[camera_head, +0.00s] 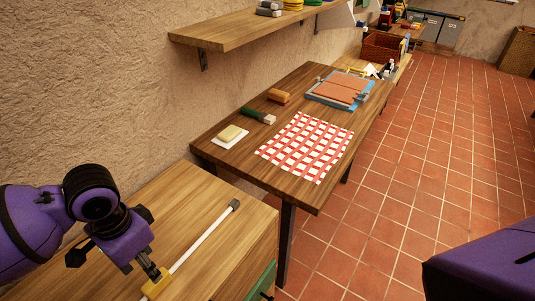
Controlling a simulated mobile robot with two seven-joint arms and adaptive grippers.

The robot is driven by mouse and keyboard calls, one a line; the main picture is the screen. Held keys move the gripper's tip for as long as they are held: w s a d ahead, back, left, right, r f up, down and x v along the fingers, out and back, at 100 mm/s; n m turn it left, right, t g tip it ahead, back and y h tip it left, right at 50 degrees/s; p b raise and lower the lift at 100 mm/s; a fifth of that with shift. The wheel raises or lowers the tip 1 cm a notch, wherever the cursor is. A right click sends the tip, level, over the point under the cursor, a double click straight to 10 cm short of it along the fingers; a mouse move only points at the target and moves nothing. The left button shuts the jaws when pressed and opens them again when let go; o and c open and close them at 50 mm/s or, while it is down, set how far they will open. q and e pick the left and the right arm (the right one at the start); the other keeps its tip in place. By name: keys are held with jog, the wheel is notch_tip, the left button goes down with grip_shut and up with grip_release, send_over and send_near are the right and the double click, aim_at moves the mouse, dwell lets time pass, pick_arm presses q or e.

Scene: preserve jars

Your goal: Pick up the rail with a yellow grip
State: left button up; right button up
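The rail is a thin white rod (203,239) with a dark grey end cap (234,205). It lies slanting across the near wooden cabinet top, or just above it; I cannot tell which. Its yellow grip (155,287) is at the near end, by the bottom of the view. My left gripper (153,273) points down at the yellow grip, its fingertips at or touching it. The fingers partly cover the grip, so I cannot tell whether they are closed on it. My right gripper is out of view; only a purple part of my body shows at bottom right.
The near cabinet (187,202) has a green front. Beyond it stands a table (228,165) with a checked cloth (307,147), a butter-like block (231,133), a green-handled tool (258,116) and a blue-edged tray (313,96). A shelf (225,31) overhangs it. Tiled floor is clear at right.

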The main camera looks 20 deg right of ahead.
pick_arm(q)
jog(key=f, duration=0.2)
jog(key=shift+s+f, duration=0.3)
jog(key=shift+s, duration=0.1)
notch_tip(320, 180, down, 4)
jog(key=shift+f, duration=0.15)
grip_shut()
